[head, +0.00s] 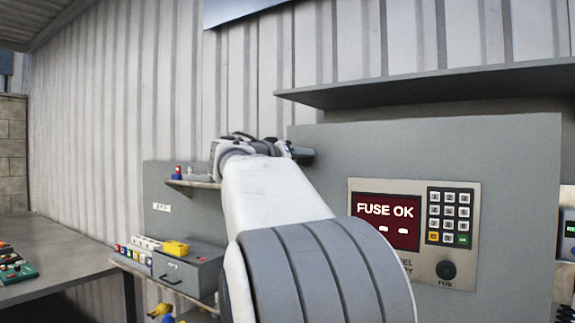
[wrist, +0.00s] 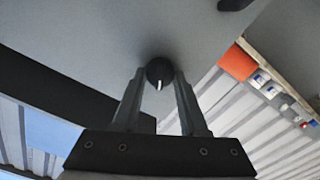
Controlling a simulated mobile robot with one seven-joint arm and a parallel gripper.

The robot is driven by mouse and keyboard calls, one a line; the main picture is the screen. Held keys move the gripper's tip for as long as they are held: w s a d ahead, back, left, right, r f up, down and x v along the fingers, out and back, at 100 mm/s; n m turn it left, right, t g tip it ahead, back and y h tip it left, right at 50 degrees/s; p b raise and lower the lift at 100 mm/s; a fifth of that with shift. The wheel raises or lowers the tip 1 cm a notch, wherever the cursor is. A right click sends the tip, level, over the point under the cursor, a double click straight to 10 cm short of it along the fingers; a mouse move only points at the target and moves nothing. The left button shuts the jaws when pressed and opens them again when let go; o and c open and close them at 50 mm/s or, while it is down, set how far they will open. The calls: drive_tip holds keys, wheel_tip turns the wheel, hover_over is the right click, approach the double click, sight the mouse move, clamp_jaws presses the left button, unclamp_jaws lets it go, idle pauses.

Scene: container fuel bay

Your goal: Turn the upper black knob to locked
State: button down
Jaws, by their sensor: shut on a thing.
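In the wrist view the black knob (wrist: 159,68) sits on a grey panel. It is round, with a white pointer mark on it that points down in the picture, toward my gripper. My gripper (wrist: 160,77) has one finger on each side of the knob and is shut on it. In the head view my arm hides the knob and my fingers. No locked label can be read in either view.
A grey cabinet carries a display (head: 386,221) reading "FUSE OK", a keypad (head: 449,217) and a round black fob reader (head: 446,270). A shelf (head: 430,84) juts out above. Left are a grey drawer box (head: 188,272) and a workbench (head: 60,255).

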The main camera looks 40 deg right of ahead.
drive_tip(key=n, duration=1.2)
drive_tip(key=shift+w+f, duration=0.1)
drive_tip(key=shift+f, duration=0.05)
drive_tip(key=shift+n, duration=0.4)
drive_tip(key=shift+c, duration=2.2)
unclamp_jaws()
drive_tip(key=shift+a, duration=0.1)
drive_tip(key=b+v, duration=0.2)
drive_tip(key=v, duration=1.5)
drive_tip(key=shift+a, duration=0.15)
